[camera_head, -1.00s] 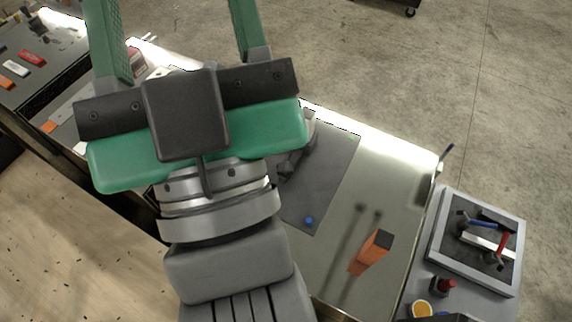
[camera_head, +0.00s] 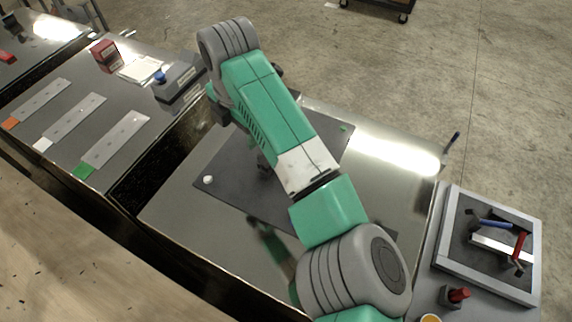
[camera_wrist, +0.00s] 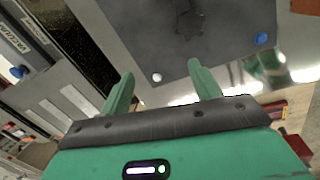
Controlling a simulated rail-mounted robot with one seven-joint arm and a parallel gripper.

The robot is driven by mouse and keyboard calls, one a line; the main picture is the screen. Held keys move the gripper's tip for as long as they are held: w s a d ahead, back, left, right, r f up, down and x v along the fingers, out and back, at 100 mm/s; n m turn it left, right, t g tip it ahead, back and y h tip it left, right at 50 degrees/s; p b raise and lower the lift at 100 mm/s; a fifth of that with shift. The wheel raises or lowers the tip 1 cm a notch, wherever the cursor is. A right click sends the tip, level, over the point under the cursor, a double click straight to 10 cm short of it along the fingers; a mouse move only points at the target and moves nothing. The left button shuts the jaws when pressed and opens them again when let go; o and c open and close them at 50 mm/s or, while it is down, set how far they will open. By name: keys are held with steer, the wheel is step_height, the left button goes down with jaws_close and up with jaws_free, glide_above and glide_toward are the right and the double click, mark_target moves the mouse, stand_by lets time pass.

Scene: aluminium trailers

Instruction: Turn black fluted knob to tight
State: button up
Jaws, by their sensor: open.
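The black fluted knob (camera_wrist: 188,18) shows at the top of the wrist view, on a dark grey plate (camera_wrist: 228,45). It is dark on dark, and its marking cannot be read. In the head view a dark shape (camera_head: 263,163) beside my arm may be the same knob, mostly hidden. My gripper (camera_wrist: 160,73) is open and empty in the wrist view. Its two green fingers are spread and lie short of the knob in the picture, apart from it. In the head view my arm hides most of the gripper.
The plate carries a white piece (camera_head: 208,180), a green piece (camera_head: 343,128) and a blue piece (camera_wrist: 262,38) near its corners. A grey box with a blue button (camera_head: 160,76) stands left, near coloured-end strips (camera_head: 116,140). A framed tray with tools (camera_head: 440,250) is at right.

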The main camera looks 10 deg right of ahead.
steer(key=shift+n+g+h, duration=0.3)
steer(key=shift+n+g, duration=0.1)
steer(key=shift+g, duration=0.3)
steer(key=d, duration=0.1)
steer(key=d+f, duration=0.1)
steer(key=d, duration=0.1)
steer(key=s+d, duration=0.1)
steer(key=d, duration=0.1)
steer(key=shift+s+d+f, duration=0.1)
steer(key=shift+f, duration=0.2)
step_height(320, 180, down, 8)
steer(key=shift+r, duration=0.1)
steer(key=shift+c, duration=0.2)
steer(key=c, duration=0.9)
